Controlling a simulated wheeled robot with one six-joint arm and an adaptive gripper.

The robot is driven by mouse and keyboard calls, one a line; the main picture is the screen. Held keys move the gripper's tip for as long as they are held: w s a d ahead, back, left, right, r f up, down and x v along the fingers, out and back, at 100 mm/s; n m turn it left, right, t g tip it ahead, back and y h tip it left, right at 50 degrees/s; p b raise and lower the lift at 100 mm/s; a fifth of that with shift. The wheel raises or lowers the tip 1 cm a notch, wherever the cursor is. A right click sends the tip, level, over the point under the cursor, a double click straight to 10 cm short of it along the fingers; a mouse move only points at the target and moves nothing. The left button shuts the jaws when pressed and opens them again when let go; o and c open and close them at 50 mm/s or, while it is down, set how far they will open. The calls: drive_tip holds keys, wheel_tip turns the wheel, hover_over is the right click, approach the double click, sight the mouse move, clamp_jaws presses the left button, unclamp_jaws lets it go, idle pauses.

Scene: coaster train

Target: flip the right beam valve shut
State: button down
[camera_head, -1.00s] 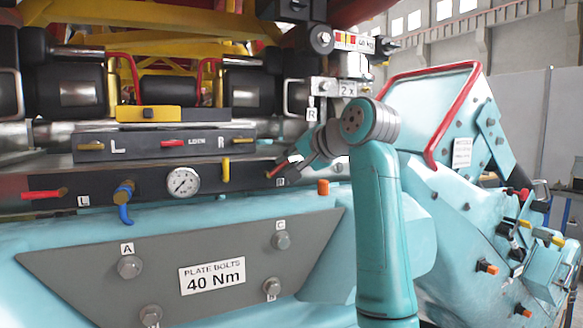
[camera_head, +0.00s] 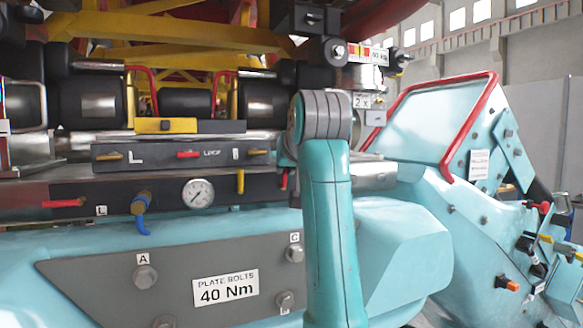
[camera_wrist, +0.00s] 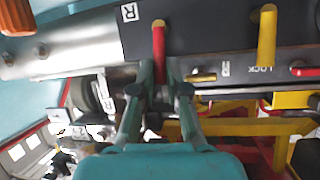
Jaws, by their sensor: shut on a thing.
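The right beam valve has a red lever (camera_wrist: 159,52) on a brass pivot, beside an R label (camera_wrist: 129,12) on the dark beam (camera_wrist: 205,30). In the wrist view, my gripper (camera_wrist: 160,84) is shut on the lever's free end, a finger on each side. The lever lies straight across the beam's length there. In the head view, a short piece of the red lever (camera_head: 285,179) shows, hanging about upright. My arm hides the gripper and the rest of the valve in that view.
The left beam valve's red lever (camera_head: 63,204) lies along the beam. A blue valve (camera_head: 140,208), a gauge (camera_head: 198,193) and a hanging yellow lever (camera_head: 240,180) are on the same beam. The lock panel (camera_head: 120,157) sits above. A red-railed cabinet (camera_head: 425,135) stands right.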

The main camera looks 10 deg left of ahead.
drive_tip(key=shift+s+a+n, duration=0.15)
drive_tip(key=shift+a+n, duration=0.05)
drive_tip(key=shift+n, duration=0.2)
drive_tip(key=shift+t+h, duration=0.3)
drive_tip(key=c, duration=1.2)
unclamp_jaws()
drive_tip(key=shift+a, duration=0.1)
drive_tip(key=shift+s, duration=0.1)
drive_tip(key=v, duration=1.2)
